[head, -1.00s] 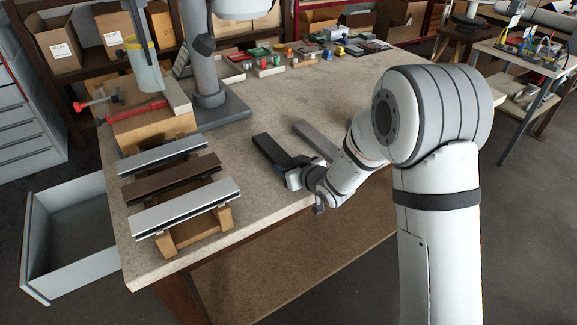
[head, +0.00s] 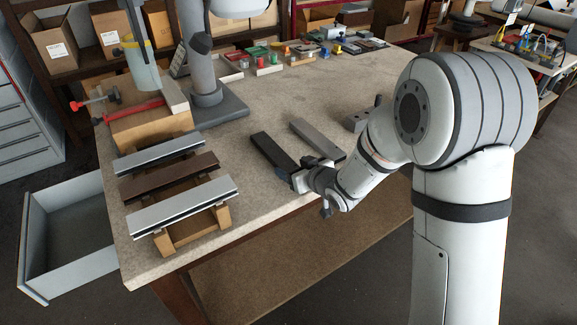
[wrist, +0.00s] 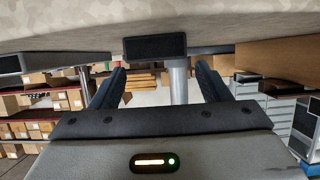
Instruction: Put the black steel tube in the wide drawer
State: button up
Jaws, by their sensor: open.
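The black steel tube (head: 272,153) lies flat on the bench, its near end close to the bench's front edge. My gripper (head: 295,180) is at that near end, low over the edge. In the wrist view the tube's dark end face (wrist: 155,46) shows between and beyond my two open fingers (wrist: 160,68). No grip shows, and I cannot tell whether a finger touches it. The wide drawer (head: 75,243) stands pulled out at the left, below the bench top, and looks empty inside.
A grey bar (head: 318,139) lies right of the tube; its end also shows in the wrist view (wrist: 12,65). A wooden rack (head: 190,232) with several profiles stands between tube and drawer. A clamp block and another arm's base (head: 210,112) stand behind.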

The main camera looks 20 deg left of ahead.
jog(key=shift+v, duration=1.7)
